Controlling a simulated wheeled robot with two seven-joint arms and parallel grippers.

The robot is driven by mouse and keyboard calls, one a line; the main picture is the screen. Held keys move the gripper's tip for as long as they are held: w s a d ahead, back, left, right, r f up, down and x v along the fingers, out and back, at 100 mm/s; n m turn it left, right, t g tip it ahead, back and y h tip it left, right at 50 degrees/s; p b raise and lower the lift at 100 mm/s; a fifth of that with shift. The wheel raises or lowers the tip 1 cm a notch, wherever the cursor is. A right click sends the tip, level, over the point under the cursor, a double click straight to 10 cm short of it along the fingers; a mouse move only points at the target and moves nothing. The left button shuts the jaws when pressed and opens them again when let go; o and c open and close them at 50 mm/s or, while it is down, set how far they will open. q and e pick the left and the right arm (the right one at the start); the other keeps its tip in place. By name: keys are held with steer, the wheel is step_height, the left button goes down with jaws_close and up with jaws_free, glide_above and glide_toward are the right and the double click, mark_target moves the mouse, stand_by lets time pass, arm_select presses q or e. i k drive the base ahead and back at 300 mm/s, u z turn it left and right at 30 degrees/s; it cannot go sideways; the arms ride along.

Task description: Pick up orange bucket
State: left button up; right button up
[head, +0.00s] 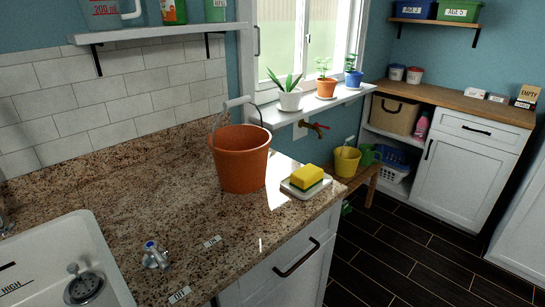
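The orange bucket (240,160) stands upright on the speckled granite counter (150,205), near its back right part. Its wire handle with a pale grip (238,102) is raised above the rim. The inside of the bucket is mostly hidden by its front wall. Neither of my grippers shows in the head view.
A white sink (55,265) and a tap knob (155,256) are at the front left. A shelf (160,33) hangs above. Potted plants (325,84) line the windowsill behind.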

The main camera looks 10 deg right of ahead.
mark_target(240, 152)
steer(key=z, duration=2)
steer(key=i, duration=1.75)
steer(key=u, duration=3.75)
